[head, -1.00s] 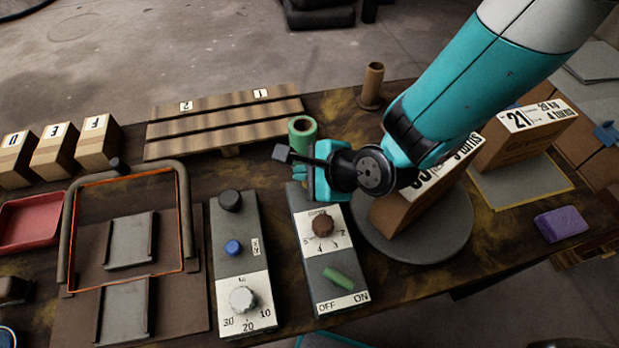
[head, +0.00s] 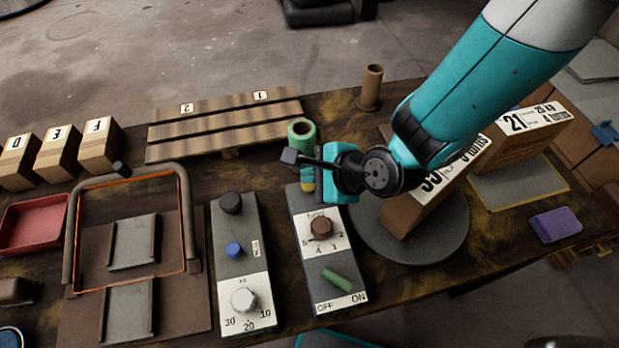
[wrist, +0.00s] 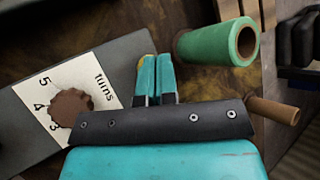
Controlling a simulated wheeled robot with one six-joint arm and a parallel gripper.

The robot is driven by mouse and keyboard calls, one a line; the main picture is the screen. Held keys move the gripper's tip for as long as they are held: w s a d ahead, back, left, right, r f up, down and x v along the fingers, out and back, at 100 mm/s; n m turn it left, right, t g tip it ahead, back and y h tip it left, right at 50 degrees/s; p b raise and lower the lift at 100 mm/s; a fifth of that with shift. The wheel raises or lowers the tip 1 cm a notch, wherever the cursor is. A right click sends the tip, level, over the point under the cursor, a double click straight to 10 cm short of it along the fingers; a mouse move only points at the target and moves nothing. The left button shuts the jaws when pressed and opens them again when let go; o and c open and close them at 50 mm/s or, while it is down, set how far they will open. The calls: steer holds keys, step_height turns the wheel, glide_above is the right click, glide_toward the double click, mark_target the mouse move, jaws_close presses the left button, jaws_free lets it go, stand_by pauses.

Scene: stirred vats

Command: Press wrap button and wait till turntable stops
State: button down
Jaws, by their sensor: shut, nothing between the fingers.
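The control panel (head: 331,268) has a brown turns knob (head: 321,228) and a green OFF/ON switch (head: 337,279). My gripper (head: 308,186) is shut and empty, pointing down at the panel's far end. In the wrist view its teal fingertips (wrist: 152,62) are together, with a small yellow part (wrist: 147,60) just at their tips. I cannot tell whether that is the wrap button or whether the fingers touch it. The round grey turntable (head: 410,248) lies right of the panel and carries a tilted-looking carton (head: 402,214), partly hidden by my arm.
A green film roll (head: 302,130) stands just behind my gripper, with a brown tube (head: 371,86) farther back. A second panel (head: 233,262) with a blue button is on the left. Another carton (head: 520,145) and a purple block (head: 555,225) are at right.

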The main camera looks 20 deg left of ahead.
mark_target(313, 187)
step_height(313, 187, up, 4)
steer(key=p, duration=0.3)
steer(key=shift+r, duration=0.2)
steer(key=shift+f, duration=0.1)
